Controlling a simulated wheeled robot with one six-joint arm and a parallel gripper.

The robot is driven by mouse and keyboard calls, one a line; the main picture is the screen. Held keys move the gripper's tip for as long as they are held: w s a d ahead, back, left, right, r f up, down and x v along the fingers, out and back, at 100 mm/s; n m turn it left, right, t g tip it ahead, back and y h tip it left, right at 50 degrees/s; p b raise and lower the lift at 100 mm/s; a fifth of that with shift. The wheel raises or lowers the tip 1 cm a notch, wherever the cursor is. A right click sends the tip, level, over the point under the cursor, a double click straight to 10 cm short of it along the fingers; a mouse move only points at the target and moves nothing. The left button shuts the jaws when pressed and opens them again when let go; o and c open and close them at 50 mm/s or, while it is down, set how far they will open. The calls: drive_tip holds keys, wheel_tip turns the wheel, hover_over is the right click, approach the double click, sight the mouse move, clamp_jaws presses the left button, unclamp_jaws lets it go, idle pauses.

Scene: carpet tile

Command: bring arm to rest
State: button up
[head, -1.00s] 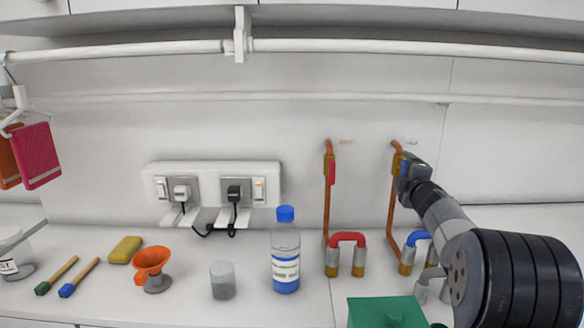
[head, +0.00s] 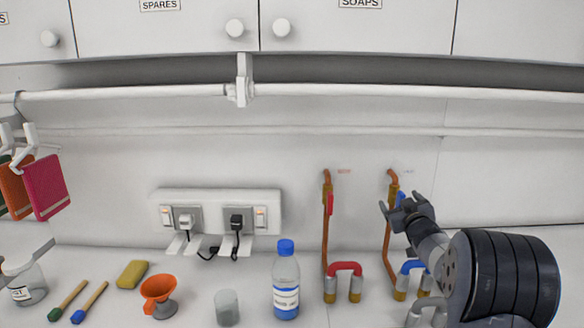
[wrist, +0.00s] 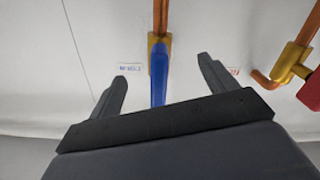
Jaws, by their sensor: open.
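My gripper (head: 395,205) is open and empty at the right of the head view, in front of the copper pipe with the blue-handled valve. In the wrist view my gripper (wrist: 163,85) has its two fingers spread, with the blue valve handle (wrist: 158,75) showing between them in the picture. I cannot tell how far the handle is from the fingers. In the head view the blue handle (head: 401,199) is partly hidden behind the gripper. My arm reaches in from the lower right.
A red-handled valve (head: 330,204) sits on the pipe to the left. A white rail (head: 150,93) runs above.

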drive_tip(key=shift+r+m+p, duration=0.2)
drive_tip(key=shift+m+p, duration=0.9)
drive_tip(key=shift+p, duration=0.1)
drive_tip(key=shift+d+f+m+p, duration=0.1)
drive_tip(key=shift+f+m+p, duration=0.05)
drive_tip(key=shift+m+p, duration=0.6)
